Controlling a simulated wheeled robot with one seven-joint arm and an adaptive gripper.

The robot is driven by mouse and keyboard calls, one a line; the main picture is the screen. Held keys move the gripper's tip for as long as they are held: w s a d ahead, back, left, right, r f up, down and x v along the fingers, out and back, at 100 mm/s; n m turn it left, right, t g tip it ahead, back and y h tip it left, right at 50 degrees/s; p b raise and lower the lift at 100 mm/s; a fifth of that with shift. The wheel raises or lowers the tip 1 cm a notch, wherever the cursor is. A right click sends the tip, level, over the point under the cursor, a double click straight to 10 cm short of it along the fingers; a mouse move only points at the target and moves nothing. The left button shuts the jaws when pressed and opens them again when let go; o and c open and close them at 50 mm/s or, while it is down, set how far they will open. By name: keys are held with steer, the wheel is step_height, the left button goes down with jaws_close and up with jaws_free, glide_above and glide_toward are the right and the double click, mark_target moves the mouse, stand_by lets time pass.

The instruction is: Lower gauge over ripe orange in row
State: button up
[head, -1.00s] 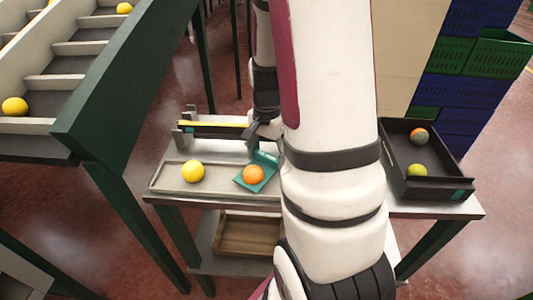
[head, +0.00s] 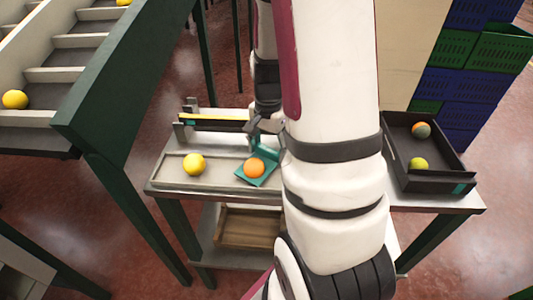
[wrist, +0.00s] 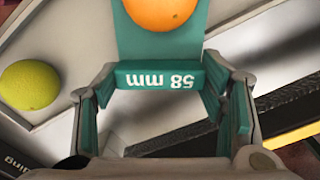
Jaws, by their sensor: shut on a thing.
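My gripper (wrist: 158,100) is shut on the teal gauge (wrist: 124,42), gripping its upright part marked "58 mm". In the head view the gauge (head: 243,179) is at the right end of the visible row tray (head: 215,182). An orange fruit (head: 254,168) shows at the gauge's plate, with teal around it; this orange (wrist: 160,8) is cut off at the top of the wrist view. I cannot tell how far it passes through the plate. A yellow fruit (head: 194,164) lies in the tray to the left, apart from the gauge. My arm hides the tray's right part.
A yellow-and-black bar on a stand (head: 215,122) lies behind the tray. A stepped conveyor (head: 70,75) is at left.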

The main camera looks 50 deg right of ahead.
steer(key=shift+r+p, duration=2.55)
steer(key=shift+r, duration=1.45)
